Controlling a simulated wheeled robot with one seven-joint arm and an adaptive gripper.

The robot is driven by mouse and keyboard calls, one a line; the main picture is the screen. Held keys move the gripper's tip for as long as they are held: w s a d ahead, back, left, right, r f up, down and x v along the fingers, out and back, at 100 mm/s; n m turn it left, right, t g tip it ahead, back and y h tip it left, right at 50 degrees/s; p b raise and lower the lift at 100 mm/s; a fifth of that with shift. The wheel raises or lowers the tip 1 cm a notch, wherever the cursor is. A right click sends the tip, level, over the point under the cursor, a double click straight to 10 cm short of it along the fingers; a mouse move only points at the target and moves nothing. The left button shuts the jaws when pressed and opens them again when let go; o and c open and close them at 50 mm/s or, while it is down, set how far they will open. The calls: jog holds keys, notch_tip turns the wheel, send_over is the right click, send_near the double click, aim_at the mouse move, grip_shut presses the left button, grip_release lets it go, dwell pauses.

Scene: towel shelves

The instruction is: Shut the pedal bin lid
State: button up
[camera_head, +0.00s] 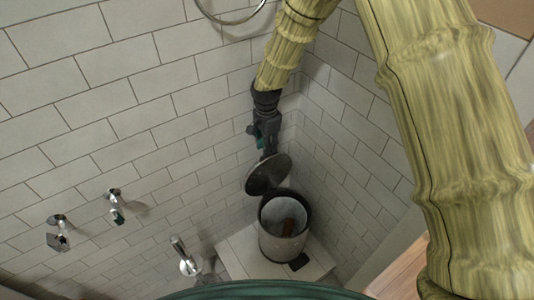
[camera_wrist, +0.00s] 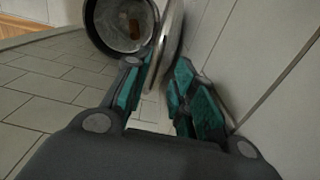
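The pedal bin (camera_head: 281,246) stands in the tiled corner with its round lid (camera_head: 268,175) raised, tilted up at the back. Something brown lies inside the bin. My gripper (camera_head: 268,150) is just above and behind the lid, pointing down. In the wrist view, the bin (camera_wrist: 99,30) shows its open mouth, and the lid (camera_wrist: 168,42) is seen nearly edge-on. The teal fingers of my gripper (camera_wrist: 159,65) are apart, with the lid's edge showing between them. I cannot tell whether either finger touches the lid.
Tiled walls (camera_head: 150,85) close in behind and to the right of the bin. Metal taps (camera_head: 115,195) and a chrome fixture (camera_head: 186,258) are on the left. A wooden surface (camera_head: 402,272) is at the lower right. A teal rounded edge (camera_head: 265,290) crosses the bottom.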

jog(key=shift+s+f, duration=0.2)
jog(key=shift+f, duration=1.9)
grip_shut()
